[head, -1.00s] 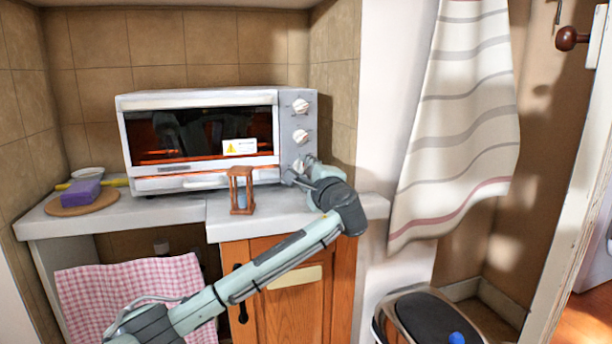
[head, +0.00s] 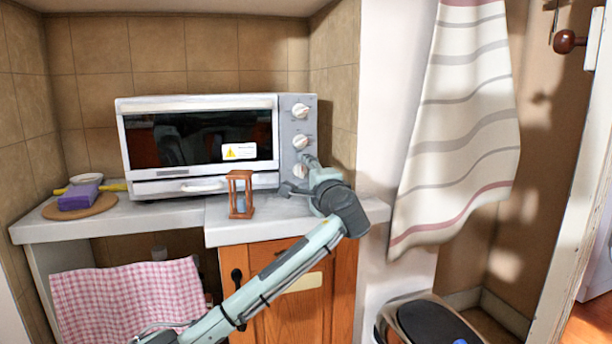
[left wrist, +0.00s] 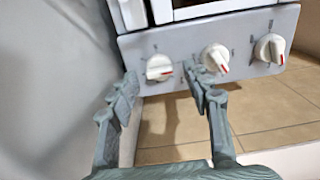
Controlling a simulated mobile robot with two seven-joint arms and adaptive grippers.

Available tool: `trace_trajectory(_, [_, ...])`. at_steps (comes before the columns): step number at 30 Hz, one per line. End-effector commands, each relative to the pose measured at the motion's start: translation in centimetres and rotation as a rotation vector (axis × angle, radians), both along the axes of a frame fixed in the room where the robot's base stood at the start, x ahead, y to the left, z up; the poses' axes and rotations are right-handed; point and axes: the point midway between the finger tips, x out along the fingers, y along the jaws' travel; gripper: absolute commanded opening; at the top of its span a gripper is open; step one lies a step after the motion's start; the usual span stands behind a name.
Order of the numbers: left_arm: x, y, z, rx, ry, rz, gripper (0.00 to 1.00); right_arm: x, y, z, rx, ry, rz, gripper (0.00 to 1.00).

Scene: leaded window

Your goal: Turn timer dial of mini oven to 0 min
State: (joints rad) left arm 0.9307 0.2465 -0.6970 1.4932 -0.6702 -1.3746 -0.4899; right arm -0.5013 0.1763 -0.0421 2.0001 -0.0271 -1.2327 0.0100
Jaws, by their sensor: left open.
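The mini oven (head: 200,105) stands on the counter, with three white dials on its right-hand panel. The lowest, the timer dial (head: 299,171), is partly covered by my left gripper (head: 298,178) in the head view. In the left wrist view the panel is turned sideways and the timer dial (left wrist: 159,67) is the leftmost one. Its red mark points right, roughly towards the middle dial (left wrist: 214,58). My left gripper (left wrist: 164,82) is open, its fingers either side of the timer dial; I see no clear contact. The oven window is dark. My right gripper is out of view.
An hourglass (head: 240,195) stands on the counter just in front of the oven, left of my gripper. A round board (head: 63,213) with a purple sponge (head: 80,196) lies at the left. A striped towel (head: 455,130) hangs at the right.

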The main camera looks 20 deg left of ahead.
Motion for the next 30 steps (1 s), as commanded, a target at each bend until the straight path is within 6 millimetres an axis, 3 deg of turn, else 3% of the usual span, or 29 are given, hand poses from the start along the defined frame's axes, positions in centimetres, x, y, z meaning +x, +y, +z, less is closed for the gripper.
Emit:
trace_trajectory(7, [-1.3,-1.0,0.0,0.001,-0.001,-0.003,0.49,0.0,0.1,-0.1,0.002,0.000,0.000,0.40])
trace_trajectory(21, [-8.8,-6.0,0.0,-0.001,0.000,-0.002,0.49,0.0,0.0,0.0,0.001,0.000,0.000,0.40])
trace_trajectory(30, [-10.0,-6.7,0.0,0.000,0.001,0.000,0.49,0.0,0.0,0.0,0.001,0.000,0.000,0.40])
